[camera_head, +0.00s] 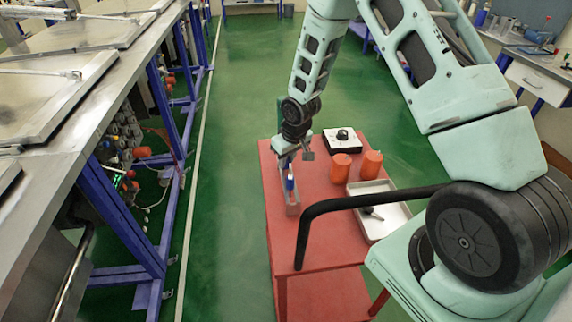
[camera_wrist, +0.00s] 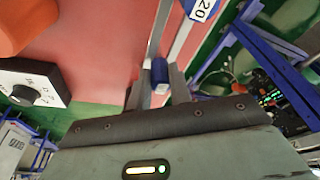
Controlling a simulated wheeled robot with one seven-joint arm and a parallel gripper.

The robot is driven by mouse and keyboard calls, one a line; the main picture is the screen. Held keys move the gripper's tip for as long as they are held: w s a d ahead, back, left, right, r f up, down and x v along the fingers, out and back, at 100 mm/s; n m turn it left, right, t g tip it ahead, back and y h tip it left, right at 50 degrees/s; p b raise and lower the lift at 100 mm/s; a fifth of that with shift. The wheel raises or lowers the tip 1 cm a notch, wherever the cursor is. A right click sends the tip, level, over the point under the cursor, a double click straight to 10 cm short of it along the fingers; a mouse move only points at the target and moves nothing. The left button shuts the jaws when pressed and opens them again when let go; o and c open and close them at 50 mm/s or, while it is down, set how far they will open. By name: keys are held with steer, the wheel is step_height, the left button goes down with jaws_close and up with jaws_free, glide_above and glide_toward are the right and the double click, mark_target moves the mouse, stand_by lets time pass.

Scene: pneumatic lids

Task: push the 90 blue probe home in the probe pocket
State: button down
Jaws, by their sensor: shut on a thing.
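My gripper (camera_head: 286,164) points down over the left edge of a red cart. In the wrist view its two fingers (camera_wrist: 159,88) are shut on a blue probe (camera_wrist: 160,70), which shows between the fingertips. A blue piece (camera_head: 290,183) stands at the pocket's far end. The probe's number and how deep it sits are hidden.
A white tag (camera_wrist: 203,8) reading "20" is at the top of the wrist view. On the cart are a black-knobbed white box (camera_head: 342,140), two orange cylinders (camera_head: 341,167) and a tray (camera_head: 393,222). A black handle bar (camera_head: 350,199) crosses in front. Green floor lies left.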

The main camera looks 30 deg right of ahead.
steer(key=shift+r+p, duration=2.55)
steer(key=shift+r, duration=0.95)
